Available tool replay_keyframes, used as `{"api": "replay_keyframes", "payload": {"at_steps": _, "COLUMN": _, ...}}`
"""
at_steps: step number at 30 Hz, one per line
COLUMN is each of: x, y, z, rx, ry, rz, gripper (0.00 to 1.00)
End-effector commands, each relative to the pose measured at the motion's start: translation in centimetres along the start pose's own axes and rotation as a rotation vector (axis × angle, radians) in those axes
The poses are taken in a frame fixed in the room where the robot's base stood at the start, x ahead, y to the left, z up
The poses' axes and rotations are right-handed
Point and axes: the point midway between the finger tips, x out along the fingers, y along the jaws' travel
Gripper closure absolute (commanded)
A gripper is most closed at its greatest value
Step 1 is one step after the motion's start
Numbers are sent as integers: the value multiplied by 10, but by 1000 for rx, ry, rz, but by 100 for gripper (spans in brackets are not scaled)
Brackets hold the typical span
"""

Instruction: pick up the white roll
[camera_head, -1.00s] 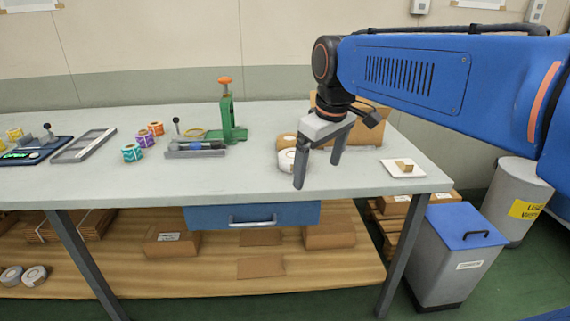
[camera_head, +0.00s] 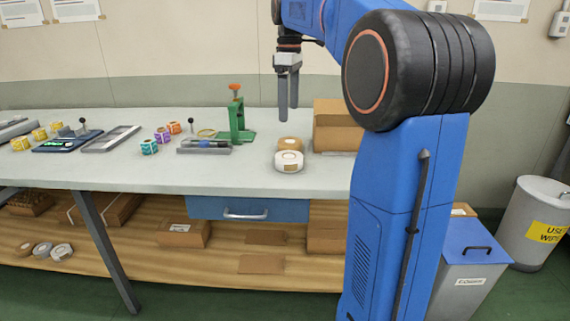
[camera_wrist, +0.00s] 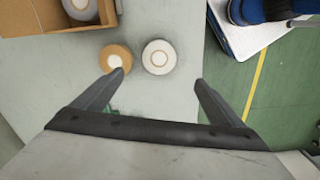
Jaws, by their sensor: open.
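The white roll (camera_head: 289,162) lies flat on the grey table, just in front of a tan roll (camera_head: 290,144). In the wrist view the white roll (camera_wrist: 159,57) lies beyond my fingertips, between their lines, with the tan roll (camera_wrist: 115,59) close at its left. My gripper (camera_head: 288,115) points down above the table, higher than the rolls and empty. Its two fingers stand wide apart in the wrist view (camera_wrist: 158,78). The left fingertip overlaps the lower edge of the tan roll in that view.
A cardboard box (camera_head: 336,126) stands behind and right of the rolls; in the wrist view it holds a grey-white roll (camera_wrist: 80,8). A green press (camera_head: 238,120) stands to the left. Several small coloured rolls and tools lie farther left. Bare table (camera_head: 200,178) lies in front.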

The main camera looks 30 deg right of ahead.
Motion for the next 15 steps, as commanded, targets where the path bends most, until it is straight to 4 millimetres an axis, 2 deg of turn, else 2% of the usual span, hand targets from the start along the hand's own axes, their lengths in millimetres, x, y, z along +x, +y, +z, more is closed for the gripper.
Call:
{"api": "replay_keyframes", "payload": {"at_steps": 5, "x": 24, "y": -1, "z": 0, "rx": -1, "ry": -2, "rz": -3, "gripper": 8}}
{"api": "replay_keyframes", "payload": {"at_steps": 15, "x": 84, "y": -1, "z": 0, "rx": 0, "ry": -2, "rz": -3, "gripper": 8}}
